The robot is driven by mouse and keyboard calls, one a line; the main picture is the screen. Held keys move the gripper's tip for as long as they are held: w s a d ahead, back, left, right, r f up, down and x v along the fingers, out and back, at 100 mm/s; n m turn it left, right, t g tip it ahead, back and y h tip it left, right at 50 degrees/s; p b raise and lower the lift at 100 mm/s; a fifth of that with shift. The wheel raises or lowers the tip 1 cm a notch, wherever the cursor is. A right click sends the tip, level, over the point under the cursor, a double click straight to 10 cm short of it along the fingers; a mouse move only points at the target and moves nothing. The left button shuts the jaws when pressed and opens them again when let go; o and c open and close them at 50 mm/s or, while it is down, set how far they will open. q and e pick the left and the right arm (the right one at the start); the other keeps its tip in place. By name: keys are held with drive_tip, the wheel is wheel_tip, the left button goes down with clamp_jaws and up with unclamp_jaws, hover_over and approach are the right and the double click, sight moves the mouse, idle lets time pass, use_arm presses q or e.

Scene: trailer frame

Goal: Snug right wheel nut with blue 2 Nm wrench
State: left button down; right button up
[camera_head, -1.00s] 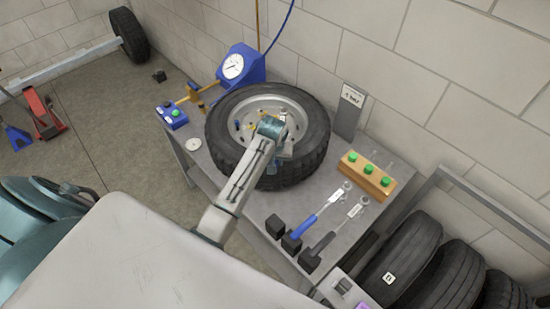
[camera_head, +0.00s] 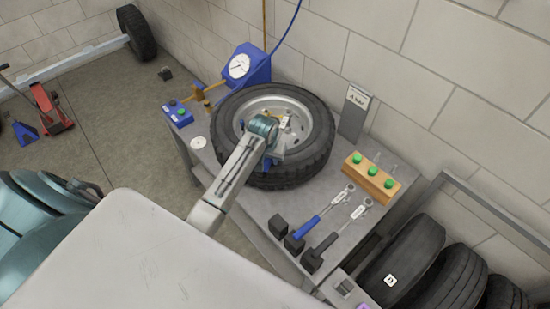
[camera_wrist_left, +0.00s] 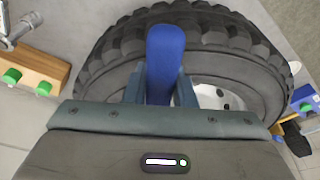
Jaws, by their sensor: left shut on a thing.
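The wheel (camera_head: 318,155), a black tyre on a grey rim, lies flat on the bench. My left gripper (camera_head: 272,150) is over the near part of the wheel, its fingers mostly hidden by its own wrist. In the left wrist view its fingers (camera_wrist_left: 160,85) are shut on a blue handle (camera_wrist_left: 166,50), with the tyre (camera_wrist_left: 110,45) beyond. The handle's working end is hidden. A small white label (camera_head: 285,123) shows beside the gripper. Another blue-handled wrench (camera_head: 308,226) lies on the bench beside a black-handled one (camera_head: 327,242). I cannot make out the right wheel nut. My right gripper is out of view.
A blue gauge (camera_head: 240,66) stands behind the wheel and a grey sign (camera_head: 354,112) to its right. A wooden block (camera_head: 372,178) with green knobs and several black blocks (camera_head: 278,226) are on the bench. Spare tyres (camera_head: 405,262) stand at right.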

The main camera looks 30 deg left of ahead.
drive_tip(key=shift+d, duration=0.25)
use_arm(q)
drive_tip(key=shift+a, duration=0.15)
drive_tip(key=shift+s+a+m, duration=0.15)
drive_tip(key=shift+a+m, duration=0.3)
drive_tip(key=shift+a, duration=0.3)
drive_tip(key=shift+s+a+m, duration=0.1)
drive_tip(key=shift+a+m, duration=0.35)
drive_tip(key=shift+a, duration=0.4)
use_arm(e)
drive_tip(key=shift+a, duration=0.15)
